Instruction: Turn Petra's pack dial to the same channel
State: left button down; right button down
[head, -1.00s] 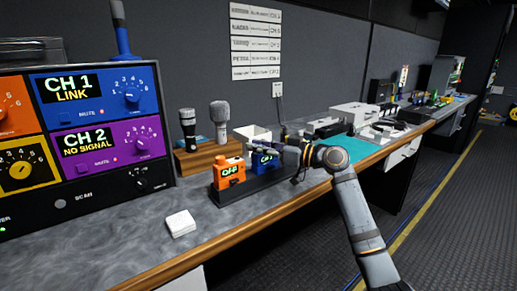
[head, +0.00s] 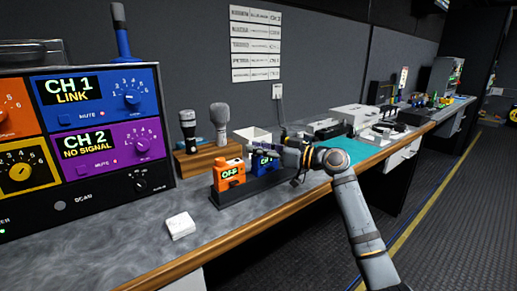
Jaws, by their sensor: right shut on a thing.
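The receiver rack (head: 62,205) stands at the left. Its blue panel (head: 95,97) reads CH 1 LINK and its purple panel (head: 105,147) reads CH 2 NO SIGNAL; each has a numbered dial. An orange pack (head: 229,174) reading OFF and a blue pack (head: 262,166) with a partly covered CH display stand in a dark holder (head: 262,188). My right gripper (head: 268,148) is just above and behind the blue pack, shut on a small dark, purple-tinted thing, seemingly a pack. Its dial and display are hidden. I cannot read which pack is Petra's. My left gripper is out of view.
Two microphones (head: 220,124) stand in a wooden block behind the packs. The counter between rack and holder is mostly clear.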

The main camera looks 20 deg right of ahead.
jog(key=shift+f, duration=0.1)
jog(key=c, duration=1.1)
grip_release()
jog(key=shift+v, duration=6.05)
